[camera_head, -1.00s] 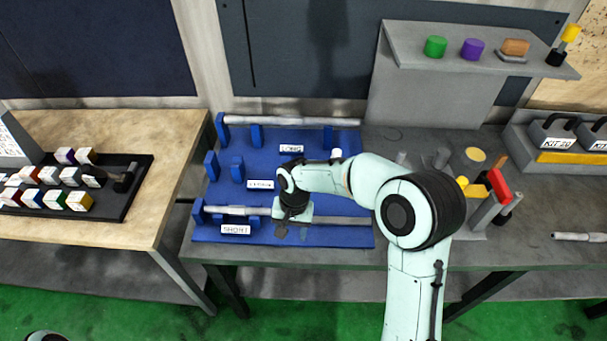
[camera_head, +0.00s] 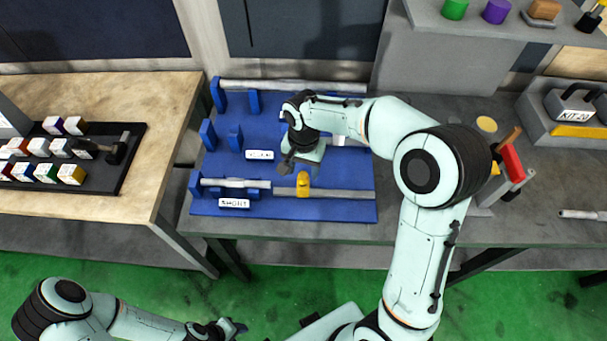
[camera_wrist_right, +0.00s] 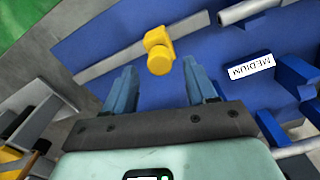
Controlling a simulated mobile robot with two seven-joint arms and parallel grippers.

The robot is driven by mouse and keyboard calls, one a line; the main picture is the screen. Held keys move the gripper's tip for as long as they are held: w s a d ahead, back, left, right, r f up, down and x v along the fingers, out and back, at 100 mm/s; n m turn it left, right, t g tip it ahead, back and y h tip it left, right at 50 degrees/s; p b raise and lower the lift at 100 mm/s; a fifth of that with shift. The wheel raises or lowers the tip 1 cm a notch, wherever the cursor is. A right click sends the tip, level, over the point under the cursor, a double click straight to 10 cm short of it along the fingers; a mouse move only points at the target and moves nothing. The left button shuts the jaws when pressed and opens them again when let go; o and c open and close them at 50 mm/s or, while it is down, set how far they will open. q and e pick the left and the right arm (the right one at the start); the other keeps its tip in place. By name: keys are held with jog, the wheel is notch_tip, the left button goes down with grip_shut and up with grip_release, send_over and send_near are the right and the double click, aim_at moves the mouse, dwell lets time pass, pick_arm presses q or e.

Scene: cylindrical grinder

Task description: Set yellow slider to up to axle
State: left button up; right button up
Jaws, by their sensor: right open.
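The yellow slider (camera_head: 303,184) sits on a flat grey rail (camera_head: 345,193) in the front row of the blue board. A silver axle (camera_head: 235,183) lies in the blue holders left of it, by the SHORT label. In the right wrist view the slider (camera_wrist_right: 158,50) stands apart from the axle's end (camera_wrist_right: 245,10). My right gripper (camera_wrist_right: 163,90) is open and empty, with the slider just beyond and between its fingertips. In the head view it hovers over the board behind the slider. My left gripper (camera_head: 235,328) is low at the front, its jaws unclear.
Other blue holders (camera_head: 236,138) stand behind, with a long silver rod (camera_head: 290,87) at the back. A hammer (camera_head: 115,150) and a tray of small boxes are on the left table. A red-topped fixture (camera_head: 513,163) stands right of my right arm.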

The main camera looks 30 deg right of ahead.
aim_at(303, 174)
jog(key=shift+f, duration=1.75)
grip_shut()
